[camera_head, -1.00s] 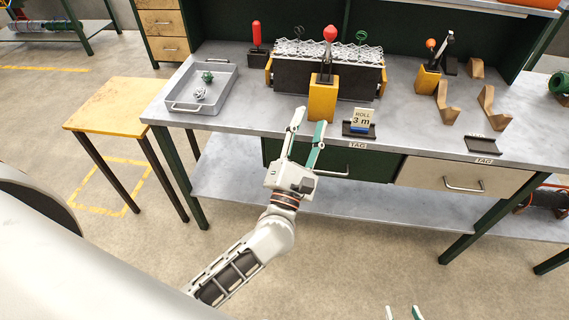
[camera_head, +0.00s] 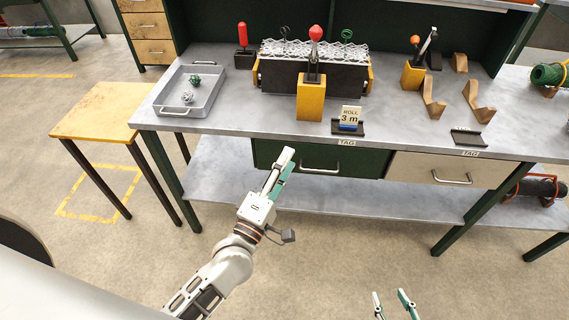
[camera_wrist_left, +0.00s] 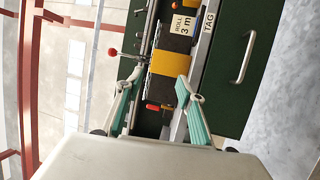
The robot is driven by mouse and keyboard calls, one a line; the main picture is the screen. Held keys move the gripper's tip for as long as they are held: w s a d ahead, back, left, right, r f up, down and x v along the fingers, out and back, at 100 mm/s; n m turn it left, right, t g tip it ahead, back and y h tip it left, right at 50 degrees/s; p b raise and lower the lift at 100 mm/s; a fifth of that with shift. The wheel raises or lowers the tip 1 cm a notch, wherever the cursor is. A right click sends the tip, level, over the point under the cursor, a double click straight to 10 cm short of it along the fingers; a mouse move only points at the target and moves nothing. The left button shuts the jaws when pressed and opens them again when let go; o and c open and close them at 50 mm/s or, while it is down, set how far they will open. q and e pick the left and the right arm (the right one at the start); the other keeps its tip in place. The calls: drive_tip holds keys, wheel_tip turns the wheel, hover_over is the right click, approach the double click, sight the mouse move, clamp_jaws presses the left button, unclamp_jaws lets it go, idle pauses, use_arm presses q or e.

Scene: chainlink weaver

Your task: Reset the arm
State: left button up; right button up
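My left gripper (camera_head: 286,160) is in front of the workbench, near the green drawer, holding nothing. Its fingers look close together from the head, but the left wrist view shows the gripper (camera_wrist_left: 160,77) with its fingers spread apart. The yellow block (camera_wrist_left: 169,63) shows between and beyond the fingers there, with no contact visible. My right gripper (camera_head: 391,298) is at the bottom edge of the head view, over the floor. Its two fingertips are apart and nothing is between them; the rest of it is cut off.
The workbench (camera_head: 240,118) carries a grey tray (camera_head: 208,98), a yellow block with a red-knobbed lever (camera_head: 311,98), a chain-link mesh (camera_head: 345,57), a "ROLL 3 m" card (camera_head: 350,114) and wooden brackets (camera_head: 431,98). A green drawer (camera_head: 275,155) is in its front. Floor before it is clear.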

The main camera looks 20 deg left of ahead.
use_arm(q)
drive_tip(key=s+a+f+m+g, duration=0.3)
drive_tip(key=s+f+m, duration=0.6)
drive_tip(key=f, duration=0.3)
drive_tip(key=s+a+f+m+g+y, duration=0.1)
drive_tip(key=s+a+f+m+g, duration=0.3)
drive_tip(key=s+f+m, duration=0.5)
wheel_tip(320, 180, down, 3)
drive_tip(key=shift+a+f+m+g+y, duration=0.1)
drive_tip(key=shift+a+m+g+y, duration=0.35)
drive_tip(key=shift+g, duration=0.75)
